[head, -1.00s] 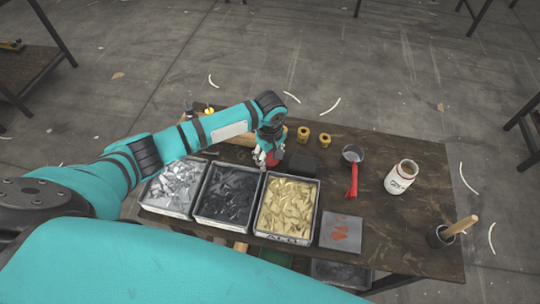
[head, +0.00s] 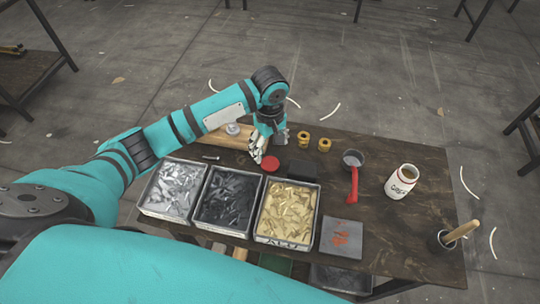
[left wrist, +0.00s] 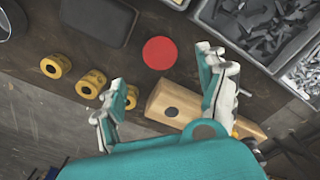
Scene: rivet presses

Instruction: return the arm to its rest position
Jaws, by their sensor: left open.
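My left gripper (head: 258,150) is open and empty. It hangs over the back of the dark workbench (head: 420,210), just left of a flat red disc (head: 270,164). In the left wrist view the open fingers (left wrist: 165,72) spread over the bench, with the red disc (left wrist: 159,53) lying beyond and between their tips, apart from them. My left arm (head: 205,115) reaches in from the left above the bins. My right gripper is not in view.
Bins of silver (head: 172,190), dark (head: 229,200) and gold (head: 287,212) pieces line the front.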

